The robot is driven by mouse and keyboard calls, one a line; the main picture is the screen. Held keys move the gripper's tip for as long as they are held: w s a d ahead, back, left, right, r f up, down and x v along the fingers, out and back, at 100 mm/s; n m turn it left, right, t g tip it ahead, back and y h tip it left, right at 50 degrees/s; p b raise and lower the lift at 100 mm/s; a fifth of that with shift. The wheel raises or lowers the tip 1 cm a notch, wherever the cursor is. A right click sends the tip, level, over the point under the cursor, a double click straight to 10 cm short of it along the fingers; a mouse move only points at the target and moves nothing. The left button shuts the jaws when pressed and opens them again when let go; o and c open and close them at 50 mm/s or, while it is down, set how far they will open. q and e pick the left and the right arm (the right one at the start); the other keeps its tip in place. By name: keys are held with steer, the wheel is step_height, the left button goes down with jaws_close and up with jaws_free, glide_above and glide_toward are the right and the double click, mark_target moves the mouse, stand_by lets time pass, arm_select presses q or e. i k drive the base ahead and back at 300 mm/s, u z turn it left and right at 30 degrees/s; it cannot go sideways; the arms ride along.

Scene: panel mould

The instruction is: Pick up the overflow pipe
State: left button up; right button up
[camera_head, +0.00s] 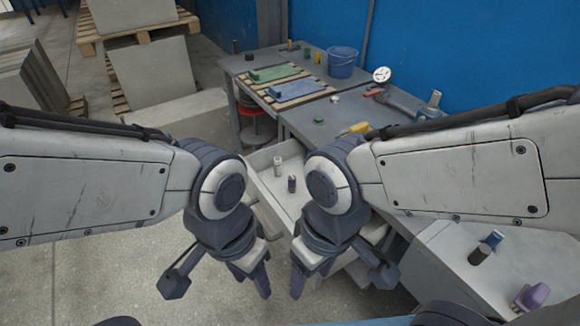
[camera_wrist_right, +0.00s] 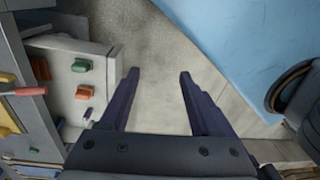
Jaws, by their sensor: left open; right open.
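I cannot tell for sure which thing is the overflow pipe. A dark cylinder (camera_head: 480,254) with a blue part stands on the pale surface at the lower right. My left gripper (camera_head: 258,279) is open and empty, low and in front of the drawer. My right gripper (camera_head: 311,277) is open and empty beside it. In the right wrist view, its fingers (camera_wrist_right: 158,78) are apart with only bare floor between them.
The grey workbench (camera_head: 310,117) holds a blue bucket (camera_head: 341,62), green and blue panels on a pallet, and a yellow-handled tool (camera_head: 354,129). A purple object (camera_head: 531,296) lies at the lower right. Slabs on pallets (camera_head: 152,70) stand at the back left. The floor at left is clear.

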mark_target(277, 161)
steer(key=z, duration=0.05)
steer(key=k, duration=0.6)
steer(key=u, duration=0.85)
steer(key=i, duration=0.6)
steer(key=u, duration=0.6)
steer(key=i, duration=1.25)
steer(key=z, duration=1.15)
steer(key=i, duration=0.25)
steer(key=z, duration=0.3)
